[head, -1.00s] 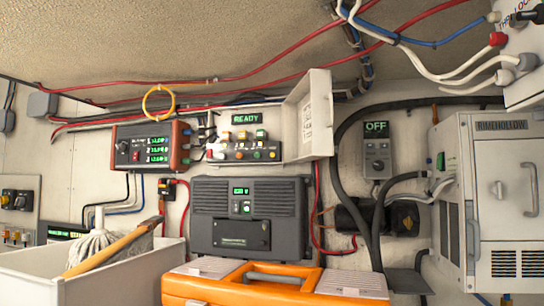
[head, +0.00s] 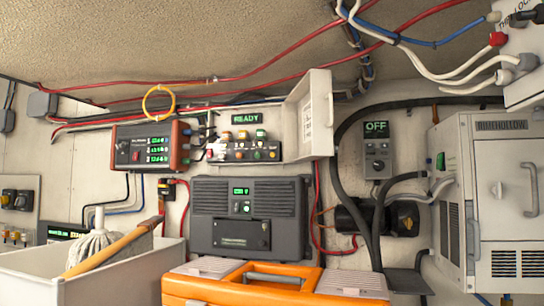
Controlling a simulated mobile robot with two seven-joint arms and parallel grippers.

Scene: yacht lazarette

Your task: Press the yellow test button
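The control panel (head: 248,146) is a light box on the wall at the middle of the head view, with its cover swung open to the right. Its green display reads READY. Larger switches or lamps with coloured tops stand in a row above. The labels are too small to read, so I cannot confirm which one is marked test. Neither of my grippers is in view, and nothing blocks the panel's front.
The open cover (head: 316,115) juts out at the panel's right. A red-framed meter (head: 151,146) hangs to its left and a dark grey unit (head: 248,215) below. An orange toolbox (head: 262,286) and a white bin (head: 100,275) holding a mop stand in front. Cables cross above.

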